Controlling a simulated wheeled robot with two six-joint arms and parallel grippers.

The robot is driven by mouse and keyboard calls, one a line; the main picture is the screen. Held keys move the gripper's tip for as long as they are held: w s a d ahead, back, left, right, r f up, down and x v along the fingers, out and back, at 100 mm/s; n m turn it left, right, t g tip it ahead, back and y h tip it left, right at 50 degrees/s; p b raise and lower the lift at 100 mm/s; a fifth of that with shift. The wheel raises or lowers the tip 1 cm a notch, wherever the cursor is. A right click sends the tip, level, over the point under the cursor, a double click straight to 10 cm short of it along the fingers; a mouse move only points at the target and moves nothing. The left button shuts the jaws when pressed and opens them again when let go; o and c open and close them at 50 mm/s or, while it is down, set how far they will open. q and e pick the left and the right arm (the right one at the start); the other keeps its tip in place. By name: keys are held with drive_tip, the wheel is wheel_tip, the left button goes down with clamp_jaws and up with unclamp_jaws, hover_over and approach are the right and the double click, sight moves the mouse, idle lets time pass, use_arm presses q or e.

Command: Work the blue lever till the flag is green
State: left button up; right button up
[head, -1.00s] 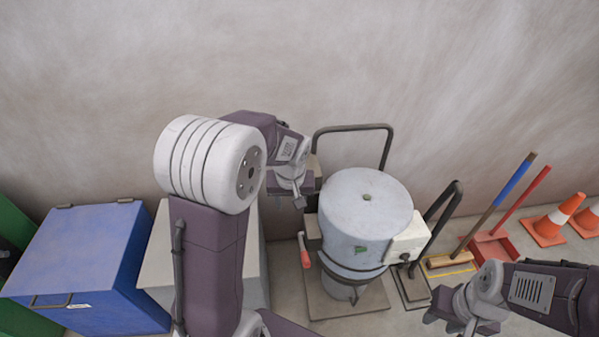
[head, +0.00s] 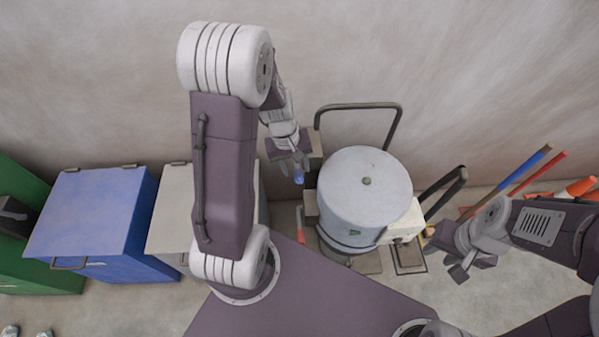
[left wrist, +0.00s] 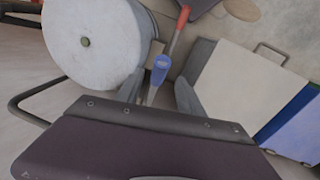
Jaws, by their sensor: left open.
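The blue lever's knob (head: 299,176) shows at the left side of the pale drum-shaped machine (head: 364,190), and in the left wrist view (left wrist: 161,66). My left gripper (head: 288,164) is open above it. In the left wrist view the knob appears between the two fingers (left wrist: 158,90), with a gap on each side; I cannot tell whether they are level with it. A small green patch (head: 383,236) shows low on the machine's front; I cannot tell whether it is the flag. My right gripper (head: 458,262) is right of the machine, its jaws unclear.
A red-handled lever (head: 300,222) hangs below the blue one. A dark hoop rail (head: 357,106) stands behind the machine. Grey (head: 168,208), blue (head: 95,215) and green (head: 30,265) bins stand at the left. Brooms (head: 527,168) and orange cones (head: 578,187) are at the right.

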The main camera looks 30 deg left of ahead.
sight(298, 173)
use_arm(q)
drive_tip(key=f, duration=0.2)
drive_tip(key=w+f, duration=0.1)
drive_tip(key=f, duration=0.2)
drive_tip(key=shift+d+f+b, duration=0.15)
drive_tip(key=shift+b, duration=0.2)
drive_tip(key=shift+w+d+f, duration=0.1)
drive_tip(key=shift+f, duration=0.15)
drive_tip(key=shift+s, duration=0.2)
drive_tip(key=shift+w, duration=0.1)
clamp_jaws()
idle(0.4)
